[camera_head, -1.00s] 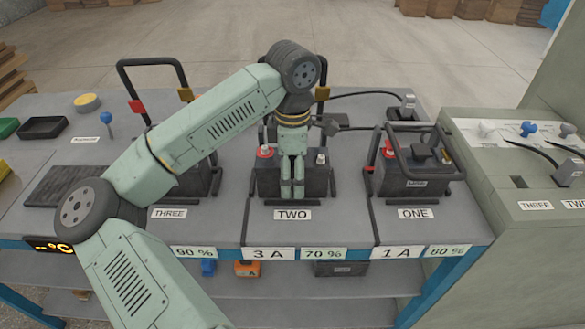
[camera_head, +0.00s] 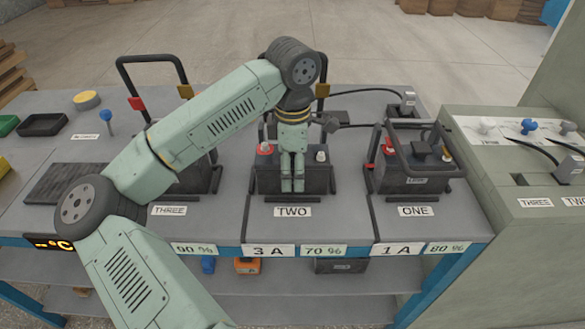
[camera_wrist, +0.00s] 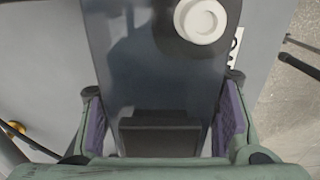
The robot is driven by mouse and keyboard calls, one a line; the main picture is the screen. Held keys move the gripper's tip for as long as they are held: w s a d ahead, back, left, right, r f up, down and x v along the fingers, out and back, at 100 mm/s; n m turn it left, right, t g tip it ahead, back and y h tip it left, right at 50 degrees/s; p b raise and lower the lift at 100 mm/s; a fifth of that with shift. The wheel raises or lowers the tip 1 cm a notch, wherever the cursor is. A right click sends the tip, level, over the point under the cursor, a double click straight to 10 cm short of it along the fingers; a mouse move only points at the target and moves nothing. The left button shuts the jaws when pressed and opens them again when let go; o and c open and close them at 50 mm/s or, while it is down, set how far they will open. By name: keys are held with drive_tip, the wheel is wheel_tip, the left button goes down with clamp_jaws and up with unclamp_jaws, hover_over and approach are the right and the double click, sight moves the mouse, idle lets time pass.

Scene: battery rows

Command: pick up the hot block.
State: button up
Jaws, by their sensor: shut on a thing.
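The dark block at the place marked TWO (camera_head: 318,181) stands upright in its low frame, with a red-collared post and a pale post on top. My gripper (camera_head: 292,184) points straight down at its front middle. In the wrist view, its purple-padded fingers (camera_wrist: 164,88) lie on both sides of the dark block (camera_wrist: 150,75), shut on it. I cannot tell if the block is clear of its base. Block ONE (camera_head: 405,184) stands to the right. Block THREE (camera_head: 193,180) is partly hidden by my arm. No heat mark shows on any block; the temperature display (camera_head: 48,244) is partly hidden.
A black handle (camera_head: 152,61) stands up over THREE; another black handle (camera_head: 402,170) lies across ONE. A cable plug (camera_head: 329,123) is close behind my gripper. A grey cabinet (camera_head: 520,215) stands at the right. A dark ribbed pad (camera_head: 68,184) and black tray (camera_head: 43,125) are at the left.

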clamp_jaws()
drive_tip(key=shift+r, duration=0.15)
